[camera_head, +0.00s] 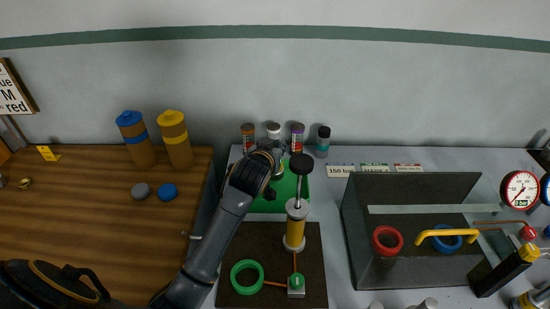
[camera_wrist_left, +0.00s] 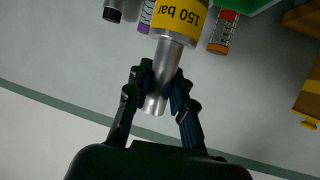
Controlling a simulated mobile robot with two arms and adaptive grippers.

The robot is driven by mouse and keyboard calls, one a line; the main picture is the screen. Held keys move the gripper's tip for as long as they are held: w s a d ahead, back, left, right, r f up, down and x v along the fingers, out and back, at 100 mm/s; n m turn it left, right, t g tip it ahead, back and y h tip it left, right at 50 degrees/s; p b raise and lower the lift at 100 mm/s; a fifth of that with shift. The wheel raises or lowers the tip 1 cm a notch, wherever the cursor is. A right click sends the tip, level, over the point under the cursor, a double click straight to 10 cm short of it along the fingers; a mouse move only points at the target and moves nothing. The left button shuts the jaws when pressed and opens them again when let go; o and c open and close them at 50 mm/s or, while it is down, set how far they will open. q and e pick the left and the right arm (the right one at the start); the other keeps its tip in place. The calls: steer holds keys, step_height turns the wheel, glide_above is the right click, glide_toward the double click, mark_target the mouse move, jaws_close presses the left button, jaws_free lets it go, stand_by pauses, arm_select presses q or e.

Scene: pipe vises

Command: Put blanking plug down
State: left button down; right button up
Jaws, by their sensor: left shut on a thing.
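My left gripper (camera_head: 278,163) is over the back of a green tray (camera_head: 262,205). In the left wrist view the same gripper (camera_wrist_left: 159,95) is shut around the silver shank of a blanking plug (camera_wrist_left: 166,65). The plug has a yellow band marked "150 bar". In the head view the gripper and arm largely hide the plug. Whether its far end touches the tray or anything below cannot be told. My right gripper is not in view.
Several capped containers stand by the wall behind, including a purple-capped one (camera_head: 297,135) and a black-capped one (camera_head: 323,140). A black-knobbed hand pump (camera_head: 296,225) stands in front. Label cards (camera_head: 341,170) lie right, behind an open tank (camera_head: 375,270).

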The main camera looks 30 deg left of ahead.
arm_select(q)
steer(key=shift+w+f, duration=0.25)
steer(key=shift+f, duration=1.95)
steer(key=c, duration=1.2)
jaws_free()
steer(key=shift+o, duration=0.2)
steer(key=shift+s+r, duration=0.2)
steer(key=shift+s, duration=0.15)
steer(key=b+v, duration=0.1)
steer(key=v, duration=1)
steer(key=shift+s, duration=0.2)
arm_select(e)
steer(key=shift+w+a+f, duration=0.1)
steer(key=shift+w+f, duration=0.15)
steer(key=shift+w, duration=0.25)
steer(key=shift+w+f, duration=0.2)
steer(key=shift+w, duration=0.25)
